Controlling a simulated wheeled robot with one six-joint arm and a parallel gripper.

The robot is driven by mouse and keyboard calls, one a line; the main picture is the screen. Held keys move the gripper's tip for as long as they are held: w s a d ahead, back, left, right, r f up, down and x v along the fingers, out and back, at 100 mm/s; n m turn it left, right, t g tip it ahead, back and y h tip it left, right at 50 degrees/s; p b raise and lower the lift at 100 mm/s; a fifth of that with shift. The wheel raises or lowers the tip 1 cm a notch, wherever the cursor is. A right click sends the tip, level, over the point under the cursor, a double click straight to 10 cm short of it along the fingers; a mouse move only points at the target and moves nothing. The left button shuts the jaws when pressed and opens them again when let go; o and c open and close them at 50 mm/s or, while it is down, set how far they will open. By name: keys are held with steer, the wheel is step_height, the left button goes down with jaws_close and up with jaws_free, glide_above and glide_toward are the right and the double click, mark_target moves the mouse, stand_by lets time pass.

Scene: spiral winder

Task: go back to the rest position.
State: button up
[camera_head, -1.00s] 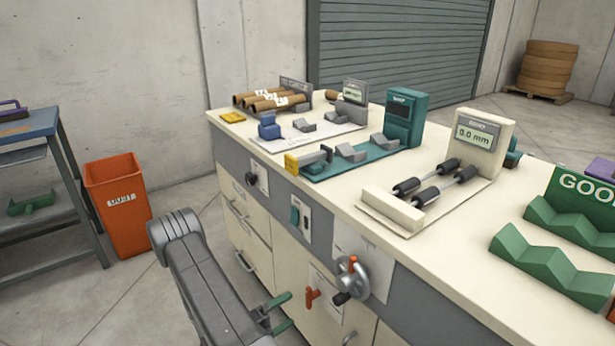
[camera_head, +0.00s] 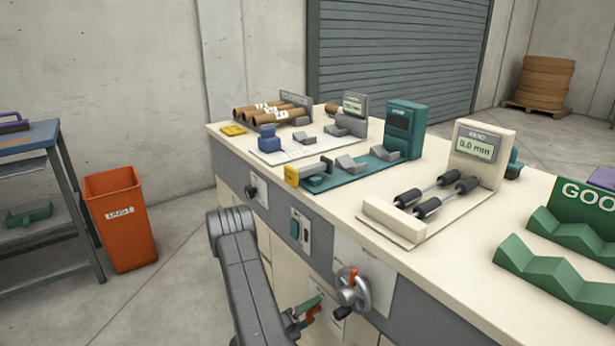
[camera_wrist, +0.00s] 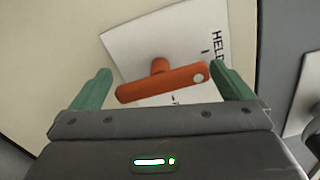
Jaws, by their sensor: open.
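My gripper (camera_head: 308,308) is low at the front of the cream workbench, below and left of the handwheel. In the wrist view its two green fingers (camera_wrist: 162,84) stand wide apart, with nothing clamped between them. An orange lever (camera_wrist: 165,83) on the cabinet front shows between and just beyond the fingers, slightly tilted. The pictures do not settle whether a finger touches it. A white label (camera_wrist: 135,45) with partly visible lettering, "HEL", lies behind the lever. My grey arm (camera_head: 245,270) reaches up and bends in front of the bench.
The handwheel (camera_head: 352,290) juts from the front, right of my gripper. The cream workbench (camera_head: 340,205) carries gauges, cardboard tubes (camera_head: 270,108) and green V-racks (camera_head: 555,270). An orange bin (camera_head: 122,225) and a blue-topped shelf (camera_head: 30,135) stand left. Open floor lies between bin and bench.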

steer(key=m+b, duration=0.1)
steer(key=m, duration=0.4)
steer(key=shift+f+m+b, duration=0.1)
steer(key=shift+m+b, duration=0.2)
steer(key=shift+m, duration=0.1)
steer(key=m+b, duration=0.1)
steer(key=m, duration=0.4)
stand_by(0.4)
